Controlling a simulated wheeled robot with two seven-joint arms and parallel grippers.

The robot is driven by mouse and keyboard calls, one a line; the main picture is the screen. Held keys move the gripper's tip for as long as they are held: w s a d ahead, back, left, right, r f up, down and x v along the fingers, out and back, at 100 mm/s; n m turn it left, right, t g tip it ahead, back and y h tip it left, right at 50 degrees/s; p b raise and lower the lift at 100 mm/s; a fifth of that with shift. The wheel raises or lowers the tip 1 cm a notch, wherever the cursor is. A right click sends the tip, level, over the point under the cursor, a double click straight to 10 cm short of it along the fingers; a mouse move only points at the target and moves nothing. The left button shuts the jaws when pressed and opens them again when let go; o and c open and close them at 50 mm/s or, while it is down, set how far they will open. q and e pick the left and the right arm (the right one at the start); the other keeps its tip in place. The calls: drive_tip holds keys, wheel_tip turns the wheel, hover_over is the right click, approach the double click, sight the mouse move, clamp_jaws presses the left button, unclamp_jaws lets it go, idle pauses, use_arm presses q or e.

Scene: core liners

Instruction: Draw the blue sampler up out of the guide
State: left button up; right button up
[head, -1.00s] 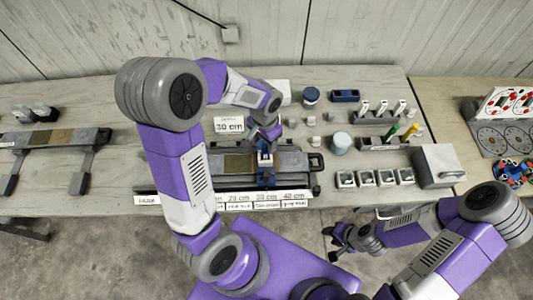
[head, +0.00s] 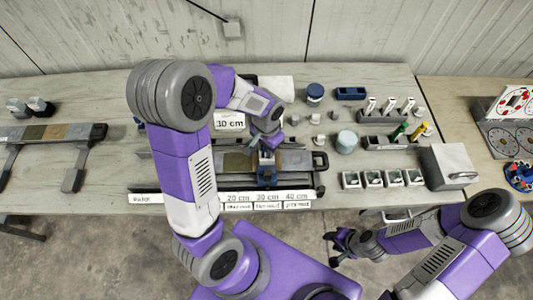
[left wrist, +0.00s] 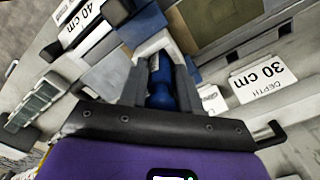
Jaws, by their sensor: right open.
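The blue sampler (left wrist: 161,88) stands between the two grey fingers of my left gripper (left wrist: 161,80) in the left wrist view. The fingers lie close on both sides of it, and its lower end is hidden. In the head view my left gripper (head: 267,143) is over the guide (head: 267,178), a blue block with a pale top across the core tray (head: 296,160). The gripper and arm hide most of the sampler there. My right gripper (head: 340,243) is open and empty, low in front of the bench and well apart from the guide.
Depth labels (head: 267,196) line the front edge. To the right are a pale round jar (head: 346,142), a rack of tools (head: 385,143), several small trays (head: 378,180) and a grey box (head: 450,166).

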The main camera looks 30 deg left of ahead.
use_arm(q)
drive_tip(key=c, duration=0.5)
drive_tip(key=shift+r+p, duration=3.4)
drive_tip(key=shift+r, duration=0.9)
